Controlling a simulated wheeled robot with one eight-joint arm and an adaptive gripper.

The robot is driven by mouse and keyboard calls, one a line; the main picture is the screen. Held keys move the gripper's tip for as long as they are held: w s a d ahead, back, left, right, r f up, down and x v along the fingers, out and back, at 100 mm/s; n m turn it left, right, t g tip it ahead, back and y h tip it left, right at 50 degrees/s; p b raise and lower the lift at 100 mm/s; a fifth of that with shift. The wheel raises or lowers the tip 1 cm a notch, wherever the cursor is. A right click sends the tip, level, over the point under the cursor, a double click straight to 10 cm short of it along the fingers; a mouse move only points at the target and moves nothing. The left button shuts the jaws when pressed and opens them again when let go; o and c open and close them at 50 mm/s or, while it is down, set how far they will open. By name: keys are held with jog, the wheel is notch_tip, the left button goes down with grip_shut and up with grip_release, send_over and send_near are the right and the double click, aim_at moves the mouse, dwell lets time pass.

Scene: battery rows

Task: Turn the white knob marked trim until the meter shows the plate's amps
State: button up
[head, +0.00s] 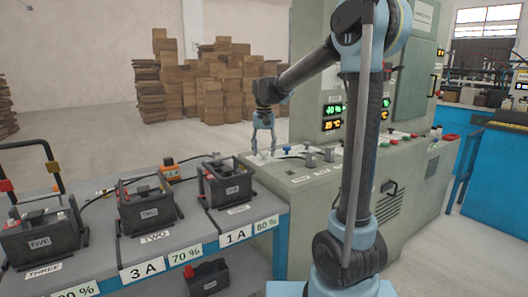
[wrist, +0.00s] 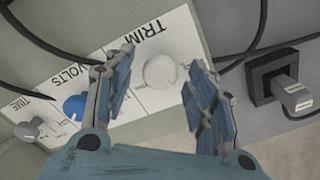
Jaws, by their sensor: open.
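The white knob (wrist: 160,72) sits beside the printed word TRIM on a white label panel (wrist: 150,40) in the wrist view. My gripper (wrist: 161,66) is open, with one finger on each side of the knob and gaps visible on both sides. In the head view my gripper (head: 263,153) points down over the grey console top (head: 290,175); the trim knob is hard to make out there. An orange meter (head: 170,169) stands on the battery bench; its reading is too small to tell. Plates on the bench front include 3 A (head: 143,269) and 1 A (head: 236,235).
A blue knob (wrist: 75,107) by VOLTS and a pale knob (wrist: 28,130) by TIME lie to the left. A plug in a black socket (wrist: 280,82) and black cables lie to the right. Batteries (head: 148,212) stand on the bench. Green and amber displays (head: 333,117) are on the cabinet.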

notch_tip(320, 180, up, 12)
jog(key=shift+f, duration=0.15)
dwell(0.3)
